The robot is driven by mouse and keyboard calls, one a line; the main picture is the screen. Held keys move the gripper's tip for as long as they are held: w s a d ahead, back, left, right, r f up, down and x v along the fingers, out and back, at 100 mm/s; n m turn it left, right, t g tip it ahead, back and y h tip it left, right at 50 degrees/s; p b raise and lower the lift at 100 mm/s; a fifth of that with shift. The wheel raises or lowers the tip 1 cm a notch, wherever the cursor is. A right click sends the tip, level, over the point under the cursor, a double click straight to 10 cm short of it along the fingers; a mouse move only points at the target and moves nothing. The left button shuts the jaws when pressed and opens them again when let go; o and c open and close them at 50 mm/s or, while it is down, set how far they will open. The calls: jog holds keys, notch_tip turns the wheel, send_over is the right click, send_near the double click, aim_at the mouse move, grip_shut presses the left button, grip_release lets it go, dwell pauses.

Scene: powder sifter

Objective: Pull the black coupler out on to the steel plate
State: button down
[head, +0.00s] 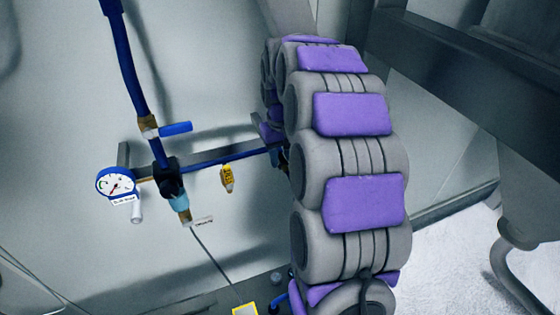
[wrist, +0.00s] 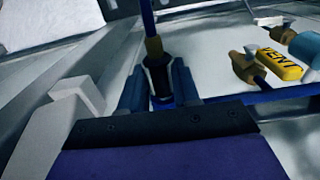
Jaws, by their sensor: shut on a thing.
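The black coupler (wrist: 158,76) shows in the middle of the wrist view, below a brass fitting (wrist: 153,48) with a blue hose rising from it. My gripper (wrist: 159,92) has a blue finger on each side of the coupler and is shut on it. The fingers and the gripper body hide the coupler's lower part. In the head view my arm hides most of the gripper and the coupler; only a small dark part shows at the arm's left edge. A broad pale grey metal surface (head: 60,160) fills the left; I cannot tell whether it is the steel plate.
A yellow VENT tag (wrist: 279,64) and brass fitting (wrist: 247,68) are close to the right of my gripper. In the head view, a gauge (head: 115,183), black block (head: 168,178) and blue pipe (head: 222,160) lie left of my arm. A dark beam (head: 470,85) crosses upper right.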

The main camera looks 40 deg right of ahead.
jog(key=shift+s, duration=0.15)
jog(key=shift+s+a+b, duration=0.3)
jog(key=shift+s+b, duration=0.1)
jog(key=shift+s, duration=0.6)
jog(key=shift+s+a+b, duration=0.25)
jog(key=shift+s+b, duration=0.1)
jog(key=shift+s, duration=0.65)
